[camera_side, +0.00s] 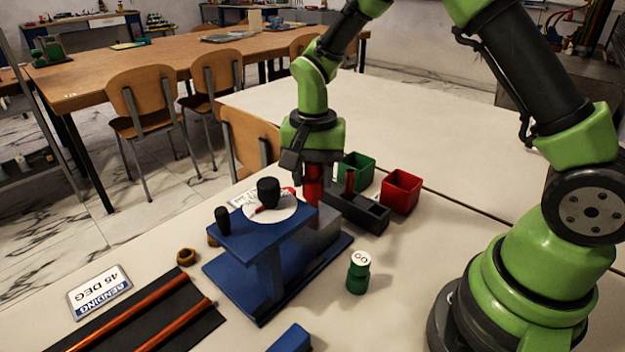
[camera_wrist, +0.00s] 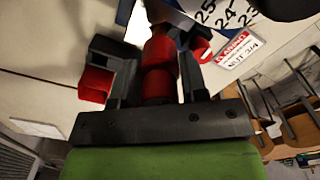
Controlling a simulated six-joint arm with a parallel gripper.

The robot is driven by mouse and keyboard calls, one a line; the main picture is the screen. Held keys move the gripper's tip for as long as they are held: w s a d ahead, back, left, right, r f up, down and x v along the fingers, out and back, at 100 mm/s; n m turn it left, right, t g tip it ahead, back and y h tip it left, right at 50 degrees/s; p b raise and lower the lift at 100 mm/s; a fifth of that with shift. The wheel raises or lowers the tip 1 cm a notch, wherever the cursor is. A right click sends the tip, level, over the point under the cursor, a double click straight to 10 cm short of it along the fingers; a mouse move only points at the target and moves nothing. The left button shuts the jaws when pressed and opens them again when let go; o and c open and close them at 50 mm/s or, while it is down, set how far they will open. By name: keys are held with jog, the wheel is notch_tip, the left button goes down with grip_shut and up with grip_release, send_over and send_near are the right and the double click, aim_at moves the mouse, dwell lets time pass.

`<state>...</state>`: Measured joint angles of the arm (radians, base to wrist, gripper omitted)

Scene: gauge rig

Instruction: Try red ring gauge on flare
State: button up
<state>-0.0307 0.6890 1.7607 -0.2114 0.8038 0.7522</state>
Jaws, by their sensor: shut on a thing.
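My gripper (camera_side: 313,166) points down beside the blue bending rig (camera_side: 262,245), just above the rig's grey block (camera_side: 322,228). It is shut on a red cylindrical gauge (camera_side: 313,185). In the wrist view the red gauge (camera_wrist: 160,65) sits between the two dark fingers (camera_wrist: 158,88). The flare cannot be made out in either view. I cannot tell whether the gauge touches the grey block.
Behind the rig are a black holder (camera_side: 370,214) with a red upright piece (camera_side: 350,180), a green bin (camera_side: 356,168) and a red bin (camera_side: 401,191). A green cylinder (camera_side: 358,275) stands in front. Copper tubes (camera_side: 135,310) lie front left. The table's right middle is clear.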

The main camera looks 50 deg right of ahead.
jog(key=shift+r, duration=3.05)
